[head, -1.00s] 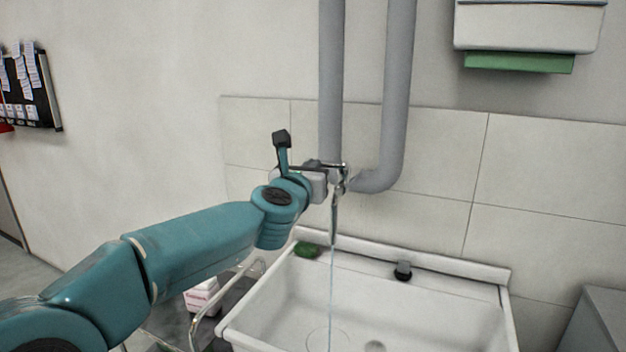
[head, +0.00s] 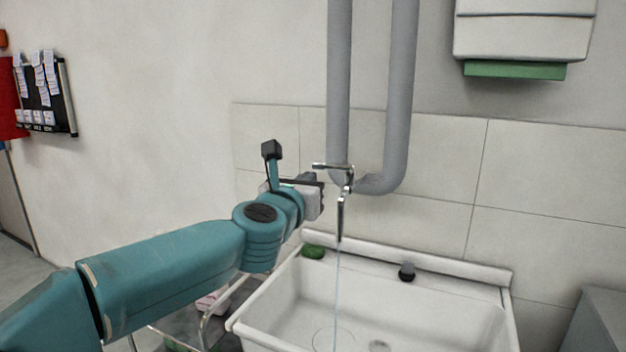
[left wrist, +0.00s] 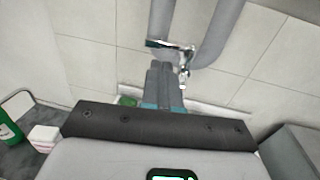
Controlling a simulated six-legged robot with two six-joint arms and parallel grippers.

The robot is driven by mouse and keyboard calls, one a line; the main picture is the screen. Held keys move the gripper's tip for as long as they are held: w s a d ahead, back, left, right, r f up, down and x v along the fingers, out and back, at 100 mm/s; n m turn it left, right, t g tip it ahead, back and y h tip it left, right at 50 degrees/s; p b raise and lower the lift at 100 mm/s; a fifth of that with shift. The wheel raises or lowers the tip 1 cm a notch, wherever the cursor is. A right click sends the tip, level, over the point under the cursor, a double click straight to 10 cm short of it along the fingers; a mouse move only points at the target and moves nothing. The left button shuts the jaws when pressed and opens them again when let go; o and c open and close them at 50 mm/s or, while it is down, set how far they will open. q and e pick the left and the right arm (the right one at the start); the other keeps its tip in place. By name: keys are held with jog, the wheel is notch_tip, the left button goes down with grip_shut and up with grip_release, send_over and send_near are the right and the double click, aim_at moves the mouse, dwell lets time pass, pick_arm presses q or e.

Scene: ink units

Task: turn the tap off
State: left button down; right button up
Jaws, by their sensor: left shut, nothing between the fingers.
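The tap (head: 342,200) is a chrome wall fitting above the sink, with its lever handle (head: 330,166) reaching left from the top of the body. A thin stream of water (head: 336,290) runs from the spout into the white sink (head: 490,278). My left gripper (head: 320,196) is shut and empty, just left of the tap and a little below the lever, with a small gap to the tap in the head view. In the left wrist view the shut fingers (left wrist: 164,78) point at the tap (left wrist: 184,66), and they hide part of it. My right gripper is not in view.
Two grey pipes (head: 399,90) run down the wall behind the tap. A green sponge (head: 313,252) and a dark stopper (head: 407,271) lie on the sink's back rim. A towel dispenser (head: 522,32) hangs at upper right. A metal-framed trolley (head: 205,325) stands left of the sink.

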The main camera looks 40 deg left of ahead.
pick_arm(q)
jog(key=v, duration=0.5)
jog(key=shift+d+f, duration=0.15)
jog(key=shift+s, duration=0.15)
dwell(0.4)
